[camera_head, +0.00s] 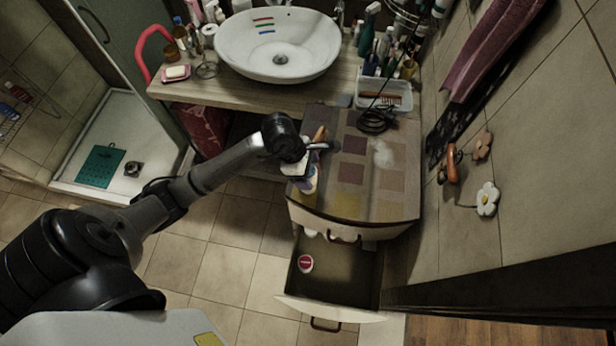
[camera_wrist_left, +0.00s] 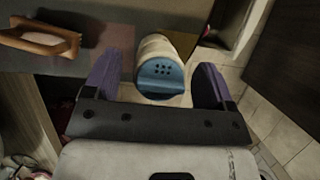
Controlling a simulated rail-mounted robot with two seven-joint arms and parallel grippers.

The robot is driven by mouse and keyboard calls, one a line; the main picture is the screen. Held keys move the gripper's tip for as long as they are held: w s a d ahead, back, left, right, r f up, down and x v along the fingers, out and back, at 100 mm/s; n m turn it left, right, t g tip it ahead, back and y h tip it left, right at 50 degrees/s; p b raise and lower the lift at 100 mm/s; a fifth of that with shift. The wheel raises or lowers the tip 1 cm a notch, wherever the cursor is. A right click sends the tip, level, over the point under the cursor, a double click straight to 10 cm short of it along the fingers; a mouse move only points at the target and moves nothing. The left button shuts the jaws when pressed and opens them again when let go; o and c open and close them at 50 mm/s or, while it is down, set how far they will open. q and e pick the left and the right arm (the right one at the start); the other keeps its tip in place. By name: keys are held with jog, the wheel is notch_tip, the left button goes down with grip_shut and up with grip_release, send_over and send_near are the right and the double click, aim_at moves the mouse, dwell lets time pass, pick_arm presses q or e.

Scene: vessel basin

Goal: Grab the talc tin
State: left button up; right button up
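The talc tin (camera_wrist_left: 160,68) has a pale body and a blue top with small dark holes. In the wrist view it stands between the two purple fingers of my left gripper (camera_wrist_left: 157,82), with a gap on each side. The gripper is open and not closed on it. In the head view the tin (camera_head: 307,182) shows as a small white and blue shape at the left front edge of the cabinet top, partly hidden by my left gripper (camera_head: 300,165). My right gripper is in neither view.
A wooden-handled thing (camera_wrist_left: 40,40) lies beside the tin. The checkered cabinet top (camera_head: 385,185) has free room to the right; a dark coiled cable (camera_head: 376,121) lies at its back. Below, a drawer (camera_head: 340,270) stands open with a red and white round item (camera_head: 305,263) inside.

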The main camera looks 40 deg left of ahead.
pick_arm(q)
jog(key=c, duration=1.2)
jog(key=shift+c, duration=0.2)
jog(key=shift+r, duration=0.15)
